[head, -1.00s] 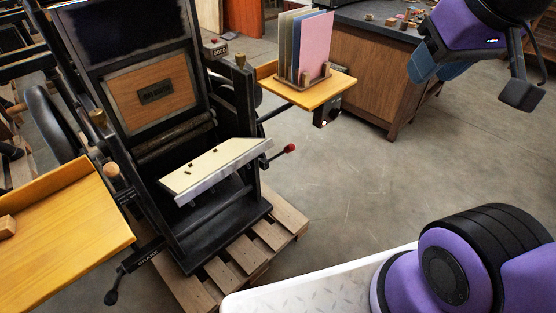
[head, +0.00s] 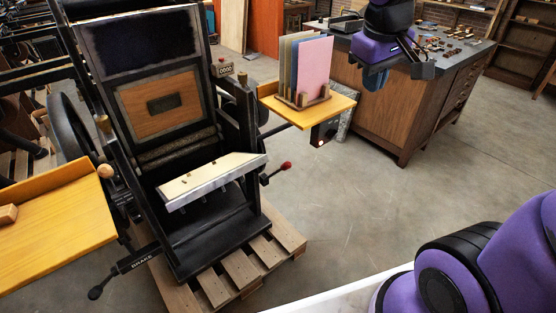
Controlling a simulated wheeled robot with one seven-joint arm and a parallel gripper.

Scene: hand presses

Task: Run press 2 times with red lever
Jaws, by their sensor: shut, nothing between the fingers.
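The press (head: 125,150) is black, upright, on a wooden pallet. The red-knobbed lever (head: 286,166) sticks out from its right side, below the right shelf. A tilted pale platen (head: 215,177) with a metal edge faces front. A small counter box (head: 222,69) sits behind the press's right side; its digits are too small to read surely. My gripper (head: 374,78) hangs at the upper right, in front of the workbench. It is shut and empty, up and to the right of the red lever and clear of it. Its fingertips show only as small blue pads.
A yellow shelf (head: 335,109) beside the press carries a rack of coloured sheets (head: 314,70). A yellow feed board (head: 60,235) is at left, a black-knobbed brake lever (head: 125,265) below it. A wooden workbench (head: 385,110) stands behind. The floor (head: 350,195) right of the lever is clear.

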